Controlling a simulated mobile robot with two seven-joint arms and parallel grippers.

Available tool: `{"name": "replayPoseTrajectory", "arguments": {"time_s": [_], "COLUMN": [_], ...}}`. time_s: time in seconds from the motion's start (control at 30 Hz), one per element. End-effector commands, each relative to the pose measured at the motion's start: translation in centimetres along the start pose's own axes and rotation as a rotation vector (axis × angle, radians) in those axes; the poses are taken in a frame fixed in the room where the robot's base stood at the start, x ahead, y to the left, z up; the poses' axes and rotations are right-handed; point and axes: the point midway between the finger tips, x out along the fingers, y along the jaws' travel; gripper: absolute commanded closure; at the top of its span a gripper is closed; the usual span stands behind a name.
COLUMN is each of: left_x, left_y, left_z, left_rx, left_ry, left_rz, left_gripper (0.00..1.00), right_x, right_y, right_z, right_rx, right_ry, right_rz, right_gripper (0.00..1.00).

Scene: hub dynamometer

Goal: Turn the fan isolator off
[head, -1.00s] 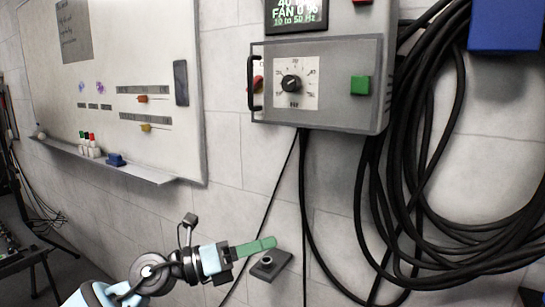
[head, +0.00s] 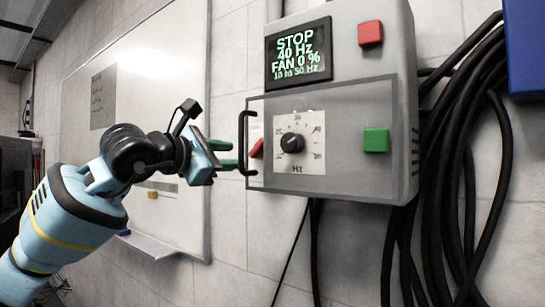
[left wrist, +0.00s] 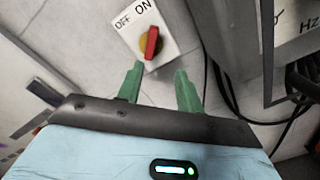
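The fan isolator is a red switch handle (left wrist: 151,43) on a yellow disc, on a white plate marked OFF and ON. In the left wrist view the handle's upper end points toward the ON word. In the head view the red handle (head: 257,149) shows partly, behind a black bar handle at the control box's left side. My left gripper (head: 228,155) has green fingers, open and empty, just left of the bar handle. In the left wrist view the open fingers (left wrist: 160,76) lie just below the isolator, apart from it. My right gripper is not in view.
The grey control box (head: 345,180) has a dial (head: 292,143), a green button (head: 376,140), a red button (head: 370,33) and a display reading STOP, 40 Hz, FAN 0 %. The black bar handle (head: 243,143) projects beside the isolator. Cables (head: 455,150) hang at right; a whiteboard (head: 150,85) is behind.

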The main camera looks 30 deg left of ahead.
Motion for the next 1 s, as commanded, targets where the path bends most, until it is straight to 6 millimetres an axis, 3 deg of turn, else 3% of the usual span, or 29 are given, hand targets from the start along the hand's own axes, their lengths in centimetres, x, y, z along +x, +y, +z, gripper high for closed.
{"name": "replayPoseTrajectory", "arguments": {"time_s": [0.17, 0.37, 0.5, 0.8, 1.0], "left_x": [-0.8, -0.2, 1.4, 5.6, 6.9], "left_y": [1.5, 1.5, 1.5, 1.8, 1.8], "left_z": [0.0, 0.1, 0.1, 0.2, 0.0], "left_rx": [0.02, 0.017, 0.016, 0.016, 0.016], "left_ry": [0.016, 0.014, 0.013, 0.011, 0.012], "left_rz": [0.043, 0.04, 0.038, 0.039, 0.04], "left_gripper": [0.64, 0.64, 0.64, 0.64, 0.64], "right_x": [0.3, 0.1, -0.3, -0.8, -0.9], "right_y": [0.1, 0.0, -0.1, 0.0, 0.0], "right_z": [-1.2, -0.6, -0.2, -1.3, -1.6], "right_rx": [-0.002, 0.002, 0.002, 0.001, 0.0], "right_ry": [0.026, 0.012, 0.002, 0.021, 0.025], "right_rz": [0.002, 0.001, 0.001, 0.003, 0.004], "right_gripper": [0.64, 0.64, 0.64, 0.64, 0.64]}}
